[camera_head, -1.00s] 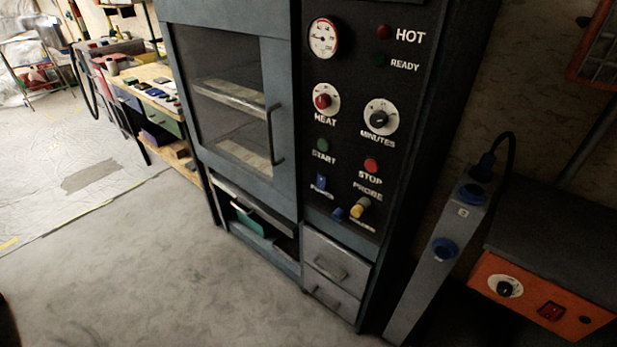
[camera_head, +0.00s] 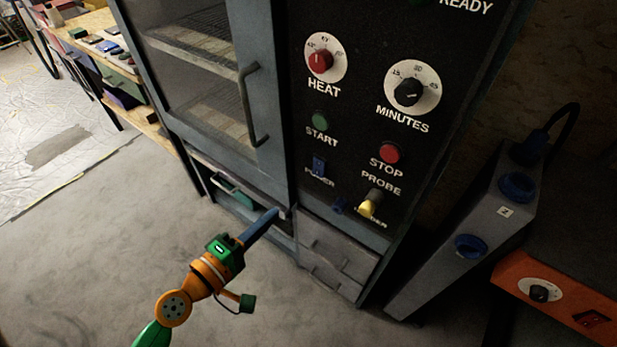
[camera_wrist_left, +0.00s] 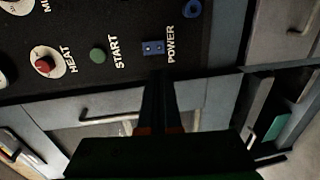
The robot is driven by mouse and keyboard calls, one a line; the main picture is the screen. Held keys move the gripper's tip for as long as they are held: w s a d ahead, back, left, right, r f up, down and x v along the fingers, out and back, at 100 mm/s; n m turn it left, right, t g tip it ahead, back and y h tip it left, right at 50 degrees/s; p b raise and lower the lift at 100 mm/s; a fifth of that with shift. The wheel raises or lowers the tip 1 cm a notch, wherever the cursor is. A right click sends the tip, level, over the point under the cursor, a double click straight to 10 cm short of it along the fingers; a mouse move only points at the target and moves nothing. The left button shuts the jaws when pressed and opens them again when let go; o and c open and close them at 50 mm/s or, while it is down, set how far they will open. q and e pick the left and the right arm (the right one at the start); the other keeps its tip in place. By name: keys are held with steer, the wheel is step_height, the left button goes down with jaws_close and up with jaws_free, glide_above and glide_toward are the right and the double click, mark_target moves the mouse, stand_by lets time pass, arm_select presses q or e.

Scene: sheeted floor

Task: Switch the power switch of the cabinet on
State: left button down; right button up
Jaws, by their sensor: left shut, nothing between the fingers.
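The cabinet (camera_head: 222,160) is a tall dark unit with a glass door and a black control panel. Its power switch (camera_head: 318,166) is a small blue rocker above the POWER label, below the green START button. The switch also shows in the left wrist view (camera_wrist_left: 153,47), just beyond the fingertips. My left gripper (camera_head: 279,212) is shut and empty, in front of the cabinet, below and left of the switch. In the left wrist view the gripper (camera_wrist_left: 158,76) points toward the switch, apart from it as far as I can tell. The switch's position is unclear. My right gripper is not in view.
The panel also holds a red HEAT knob (camera_head: 320,58), a MINUTES knob (camera_head: 408,92), a red STOP button (camera_head: 389,153) and a yellow probe plug (camera_head: 370,203). The door handle (camera_head: 252,103) sticks out. A grey socket post (camera_head: 465,235) stands right. Floor at left is clear.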

mark_target(317, 174)
arm_select(q)
steer(key=x, duration=1.4)
steer(key=shift+w+p, duration=0.1)
steer(key=shift+p, duration=0.2)
steer(key=f+b, duration=0.1)
steer(key=b, duration=0.1)
steer(key=shift+w+t+b, duration=0.15)
steer(key=shift+t+b, duration=0.15)
steer(key=shift+b, duration=0.1)
steer(key=shift+r+p, duration=0.4)
